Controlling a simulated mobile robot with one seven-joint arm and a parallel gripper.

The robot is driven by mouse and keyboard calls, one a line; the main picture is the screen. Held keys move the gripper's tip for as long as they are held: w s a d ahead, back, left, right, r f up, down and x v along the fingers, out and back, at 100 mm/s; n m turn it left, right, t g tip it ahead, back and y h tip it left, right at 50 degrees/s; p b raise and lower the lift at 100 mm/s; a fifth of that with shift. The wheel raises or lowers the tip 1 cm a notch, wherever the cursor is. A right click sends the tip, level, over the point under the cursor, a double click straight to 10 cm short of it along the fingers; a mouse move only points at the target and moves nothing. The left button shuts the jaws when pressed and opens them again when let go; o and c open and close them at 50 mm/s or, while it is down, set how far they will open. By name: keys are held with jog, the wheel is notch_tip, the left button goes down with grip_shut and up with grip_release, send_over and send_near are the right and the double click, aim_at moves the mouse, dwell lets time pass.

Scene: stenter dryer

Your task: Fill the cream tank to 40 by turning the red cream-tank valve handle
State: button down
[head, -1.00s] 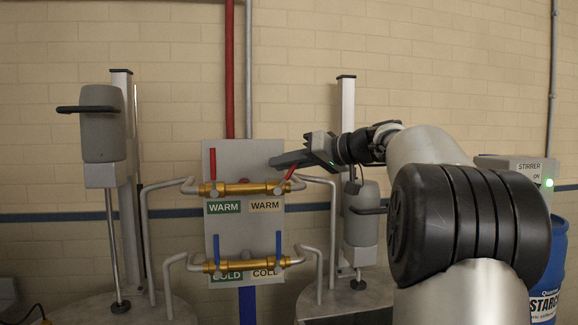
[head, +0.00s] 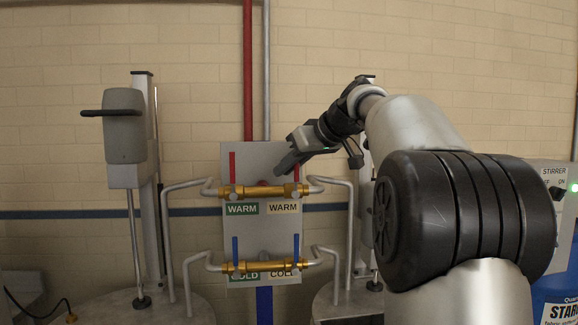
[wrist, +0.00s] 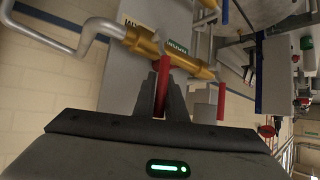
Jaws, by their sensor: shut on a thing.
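The red handle (head: 296,173) on the cream-label side of the upper brass valve bar (head: 262,192) stands close to upright. My gripper (head: 287,163) is shut on this red handle; in the wrist view the handle (wrist: 160,88) shows between the two dark fingers. The fingers hide part of it in the head view. The cream WARM label (head: 283,207) is below it. Another red handle (head: 233,167) stands upright above the green WARM label (head: 242,209). I see no readable tank level.
Two blue handles (head: 236,249) (head: 296,246) rise from the lower brass bar (head: 264,267). Grey pipes (head: 349,222) bend out on both sides of the panel. A stirrer stand (head: 124,125) is at left. A stirrer switch box (head: 553,190) and blue drum (head: 560,290) are at right.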

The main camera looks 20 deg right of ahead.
dwell(0.3)
jog(key=c, duration=1.8)
grip_release()
jog(key=shift+a, duration=0.1)
jog(key=shift+s+r, duration=0.1)
jog(key=v, duration=1.7)
